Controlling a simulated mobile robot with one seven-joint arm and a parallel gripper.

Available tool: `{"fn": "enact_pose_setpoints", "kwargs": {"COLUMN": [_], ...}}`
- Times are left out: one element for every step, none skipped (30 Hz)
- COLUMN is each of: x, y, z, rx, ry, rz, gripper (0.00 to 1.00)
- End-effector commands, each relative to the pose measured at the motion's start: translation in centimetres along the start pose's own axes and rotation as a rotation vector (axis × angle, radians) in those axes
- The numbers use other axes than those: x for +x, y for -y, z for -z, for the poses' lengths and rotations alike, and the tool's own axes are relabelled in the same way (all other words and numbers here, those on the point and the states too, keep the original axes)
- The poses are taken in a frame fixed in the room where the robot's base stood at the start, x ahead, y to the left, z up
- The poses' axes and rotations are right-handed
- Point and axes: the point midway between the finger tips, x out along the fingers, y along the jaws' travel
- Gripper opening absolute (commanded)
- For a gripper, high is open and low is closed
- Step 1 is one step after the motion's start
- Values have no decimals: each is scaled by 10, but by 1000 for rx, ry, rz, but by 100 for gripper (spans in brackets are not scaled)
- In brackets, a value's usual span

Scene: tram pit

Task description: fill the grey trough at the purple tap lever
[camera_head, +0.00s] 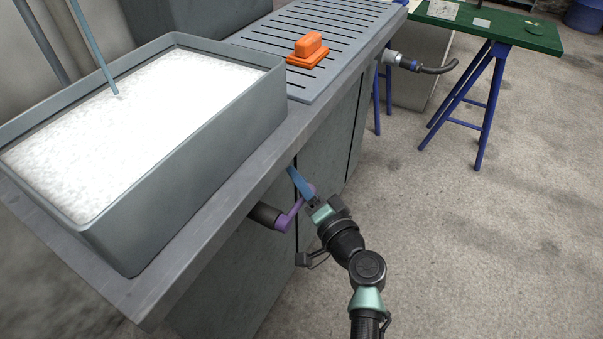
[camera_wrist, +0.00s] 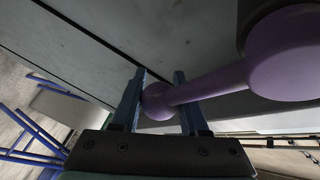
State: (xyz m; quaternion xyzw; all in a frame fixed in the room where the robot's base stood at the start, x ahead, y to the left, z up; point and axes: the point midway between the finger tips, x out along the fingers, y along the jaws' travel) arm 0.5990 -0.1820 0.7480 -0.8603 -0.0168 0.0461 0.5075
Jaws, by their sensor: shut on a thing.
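The grey trough (camera_head: 190,160) stands on the counter at the left in the head view. White frothy liquid (camera_head: 140,115) lies in it close below the rim. A thin bluish stream (camera_head: 93,45) comes down from above into it. The purple tap lever (camera_head: 289,219) sticks out from a dark stub on the counter's front, below the trough. My gripper (camera_head: 294,174) is at the lever's free end. In the wrist view, my gripper (camera_wrist: 160,76) is shut on the round knob of the purple lever (camera_wrist: 210,84), with a finger on either side.
An orange block (camera_head: 308,48) sits on the slotted drainboard (camera_head: 345,35) right of the trough. A grey hose fitting (camera_head: 410,63) juts from the counter's far end. A green table (camera_head: 490,27) on blue trestles stands at the upper right.

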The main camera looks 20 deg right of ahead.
Motion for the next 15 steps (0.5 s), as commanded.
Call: {"fn": "enact_pose_setpoints", "kwargs": {"x": [0,-1,-1,-1,-1,-1,-1,-1,-1,-1,-1,-1,-1,-1,-1], "y": [0,-2,-4,-6,-7,-8,-8,-8,-8,-8,-8,-8,-8,-8,-8], "z": [-1,-2,-3,-4,-4,-5,-5,-6,-6,-5,-5,-5,-5,-5,-5], "rx": [25,40,54,63,68,72,74,74,73,73,73,73,72,72,72], "ry": [11,16,21,24,26,28,28,28,28,28,27,27,27,27,27], "rz": [-16,-24,-33,-37,-40,-42,-42,-42,-42,-42,-42,-41,-41,-41,-41], "gripper": [0,0,0,0,0,0,0,0,0,0,0,0,0,47,54]}}
